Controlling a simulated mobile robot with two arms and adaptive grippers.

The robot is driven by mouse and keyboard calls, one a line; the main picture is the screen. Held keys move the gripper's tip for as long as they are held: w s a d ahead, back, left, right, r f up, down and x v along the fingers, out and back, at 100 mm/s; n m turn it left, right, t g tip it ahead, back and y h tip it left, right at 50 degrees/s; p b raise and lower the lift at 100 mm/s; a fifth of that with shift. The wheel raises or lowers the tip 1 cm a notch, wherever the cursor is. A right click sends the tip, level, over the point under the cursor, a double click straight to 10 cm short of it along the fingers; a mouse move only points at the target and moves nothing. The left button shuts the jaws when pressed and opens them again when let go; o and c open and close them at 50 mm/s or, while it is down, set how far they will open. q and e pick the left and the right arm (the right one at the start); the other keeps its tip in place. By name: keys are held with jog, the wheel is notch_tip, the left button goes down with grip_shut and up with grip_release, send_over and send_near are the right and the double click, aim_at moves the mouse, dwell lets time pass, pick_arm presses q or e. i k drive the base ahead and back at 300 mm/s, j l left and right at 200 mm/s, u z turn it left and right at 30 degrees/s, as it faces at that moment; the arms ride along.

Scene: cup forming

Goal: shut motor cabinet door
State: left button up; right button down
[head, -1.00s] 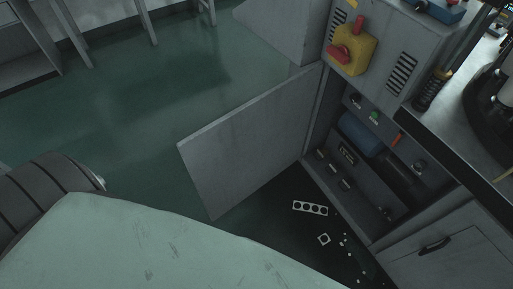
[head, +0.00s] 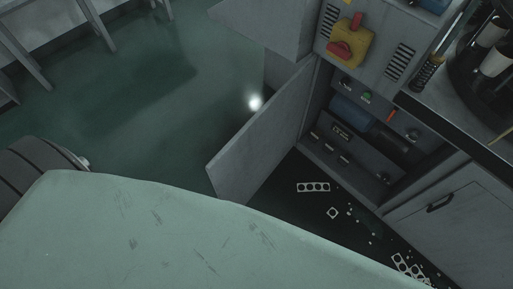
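The motor cabinet (head: 313,148) stands at the right of the head view, its lower compartment open. Its grey door (head: 262,140) hangs from the left side of the opening and stands wide open, swung out over the floor. Inside the compartment a blue motor (head: 350,113) and several small controls are visible. Neither of my grippers shows in the view, and nothing is seen touching the door.
A pale green surface (head: 150,235) fills the lower left and hides the floor there. Punched scrap strips (head: 313,187) and small bits lie on the dark floor before the cabinet. A second cabinet door with a handle (head: 440,203) is closed at right. Green floor (head: 150,100) at left is clear.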

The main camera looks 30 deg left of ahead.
aim_at(236, 172)
jog(key=j+z, duration=0.2)
jog(key=j, duration=0.55)
jog(key=j+z, duration=0.25)
jog(key=j, duration=0.55)
jog(key=k+j+z, duration=0.2)
jog(key=j, duration=0.55)
jog(key=i, duration=0.1)
